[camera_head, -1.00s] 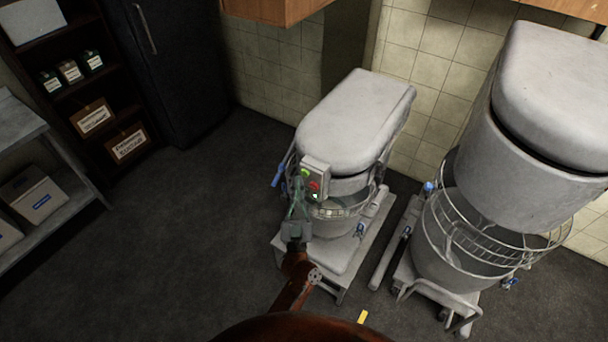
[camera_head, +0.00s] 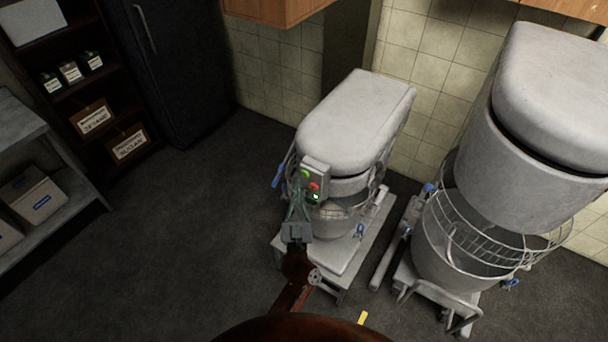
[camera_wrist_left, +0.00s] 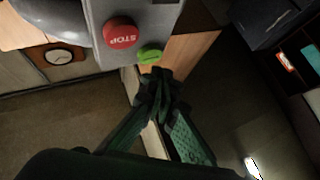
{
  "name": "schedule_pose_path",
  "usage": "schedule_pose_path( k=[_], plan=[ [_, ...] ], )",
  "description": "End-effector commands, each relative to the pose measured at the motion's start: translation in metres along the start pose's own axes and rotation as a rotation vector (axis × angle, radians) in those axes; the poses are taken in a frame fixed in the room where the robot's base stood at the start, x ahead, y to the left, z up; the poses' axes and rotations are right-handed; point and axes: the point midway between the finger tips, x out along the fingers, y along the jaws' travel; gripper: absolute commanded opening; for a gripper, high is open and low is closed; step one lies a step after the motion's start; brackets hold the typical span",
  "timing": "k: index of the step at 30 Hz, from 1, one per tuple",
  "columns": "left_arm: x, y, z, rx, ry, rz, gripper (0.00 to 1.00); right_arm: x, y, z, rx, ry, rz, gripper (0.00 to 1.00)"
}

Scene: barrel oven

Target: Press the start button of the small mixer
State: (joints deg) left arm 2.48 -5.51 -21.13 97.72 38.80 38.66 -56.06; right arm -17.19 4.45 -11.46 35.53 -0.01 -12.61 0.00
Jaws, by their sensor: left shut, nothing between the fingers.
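The small mixer (camera_head: 355,120) stands in the middle of the head view, with a grey control box on its front. The box carries a green button (camera_head: 305,173), a red button (camera_head: 314,187) and a small lit green spot (camera_head: 316,196). In the left wrist view the red button (camera_wrist_left: 120,33) reads STOP, and the green button (camera_wrist_left: 150,54) is beside it. My left gripper (camera_head: 299,190) is shut and empty. Its fingertips (camera_wrist_left: 158,80) are close to the green button; I cannot tell whether they touch it. My right gripper is not in view.
A larger mixer (camera_head: 545,130) stands close on the right. Shelves (camera_head: 95,100) and a dark cabinet (camera_head: 175,65) are on the left. A wooden wall cabinet (camera_head: 270,10) hangs above. The floor (camera_head: 185,220) left of the small mixer is clear.

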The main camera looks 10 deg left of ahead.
Motion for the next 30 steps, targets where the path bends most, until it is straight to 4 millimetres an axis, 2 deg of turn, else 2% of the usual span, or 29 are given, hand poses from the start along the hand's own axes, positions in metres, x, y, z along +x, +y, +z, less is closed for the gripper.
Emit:
schedule_pose_path(
  k=[30],
  plan=[
    [0.0061, 0.0043, 0.0043, 0.000, 0.000, 0.000, 0.00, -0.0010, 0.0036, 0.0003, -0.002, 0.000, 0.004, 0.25]
  ],
)
